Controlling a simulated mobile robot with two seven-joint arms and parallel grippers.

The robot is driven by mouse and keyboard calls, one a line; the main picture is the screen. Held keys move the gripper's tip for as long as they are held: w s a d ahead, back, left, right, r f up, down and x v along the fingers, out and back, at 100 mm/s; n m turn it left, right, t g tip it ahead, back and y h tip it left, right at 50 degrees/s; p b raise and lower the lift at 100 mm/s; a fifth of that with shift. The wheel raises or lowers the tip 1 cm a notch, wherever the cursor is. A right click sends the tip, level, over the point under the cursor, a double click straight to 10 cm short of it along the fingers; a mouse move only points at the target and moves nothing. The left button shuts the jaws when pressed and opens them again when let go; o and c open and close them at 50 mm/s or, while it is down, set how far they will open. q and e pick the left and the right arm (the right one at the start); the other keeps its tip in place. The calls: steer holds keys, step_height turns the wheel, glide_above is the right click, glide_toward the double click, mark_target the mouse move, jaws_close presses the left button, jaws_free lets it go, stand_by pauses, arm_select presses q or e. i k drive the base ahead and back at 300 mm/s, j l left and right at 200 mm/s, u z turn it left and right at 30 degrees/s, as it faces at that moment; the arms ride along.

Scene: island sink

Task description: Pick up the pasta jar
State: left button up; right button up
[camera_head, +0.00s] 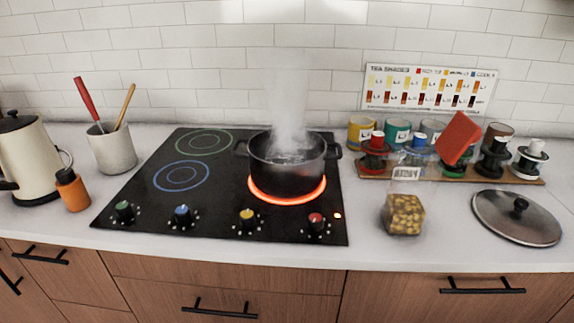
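The pasta jar (404,212) is a clear container with yellowish pasta in it. It stands on the white counter, right of the black cooktop and left of a metal pot lid (517,217). Its upper part is transparent and pale, so its top edge is hard to make out. Neither of my grippers shows in the head view.
A steaming pot (287,163) sits on a glowing red burner of the cooktop (150,205). Behind the jar stands a wooden rack (376,171) with cups and colored-top containers. A kettle (25,158), orange bottle (72,190) and utensil crock (112,150) stand left.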

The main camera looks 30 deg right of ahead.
mark_target(416, 173)
steer(key=l+z, duration=0.2)
steer(key=z, duration=1.35)
steer(key=k+l, duration=0.05)
